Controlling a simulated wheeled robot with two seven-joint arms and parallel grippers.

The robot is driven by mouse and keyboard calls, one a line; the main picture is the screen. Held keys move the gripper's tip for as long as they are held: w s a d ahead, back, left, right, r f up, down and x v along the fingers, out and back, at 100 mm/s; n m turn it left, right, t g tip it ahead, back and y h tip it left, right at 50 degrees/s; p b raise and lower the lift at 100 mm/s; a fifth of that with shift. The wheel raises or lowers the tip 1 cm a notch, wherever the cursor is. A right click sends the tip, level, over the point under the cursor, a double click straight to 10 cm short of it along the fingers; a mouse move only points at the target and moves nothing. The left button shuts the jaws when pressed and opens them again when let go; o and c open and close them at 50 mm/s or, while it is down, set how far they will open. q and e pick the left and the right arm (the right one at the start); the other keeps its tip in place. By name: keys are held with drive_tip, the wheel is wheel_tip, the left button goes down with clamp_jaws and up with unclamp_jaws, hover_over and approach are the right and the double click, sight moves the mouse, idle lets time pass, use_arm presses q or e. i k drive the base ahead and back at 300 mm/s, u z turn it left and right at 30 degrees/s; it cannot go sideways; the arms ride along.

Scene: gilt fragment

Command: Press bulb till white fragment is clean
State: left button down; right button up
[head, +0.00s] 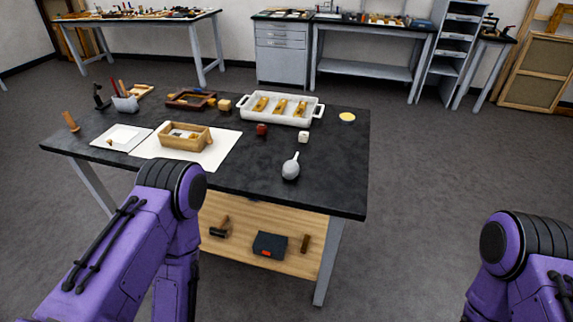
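A grey-white rubber bulb (290,169) with a narrow nozzle pointing up stands near the right front of the black-topped table (250,185). A small wooden box (185,143) sits on a white sheet (219,150) at the left front; pale pieces show inside it, but I cannot tell whether one is the white fragment or how dirty it is. My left arm comes in at the lower left and my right arm at the lower right. Neither gripper shows in the head view. Nothing touches the bulb.
A white tray (240,118) with gilt pieces stands at the back. A dark red object (262,130) and a small white block (303,137) lie near the bulb. A yellow disc (347,117) is at the back right.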

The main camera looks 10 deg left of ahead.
sight(290, 167)
drive_tip(key=k, duration=0.3)
drive_tip(key=u, duration=1.55)
drive_tip(key=i, duration=0.95)
drive_tip(key=z, duration=2.15)
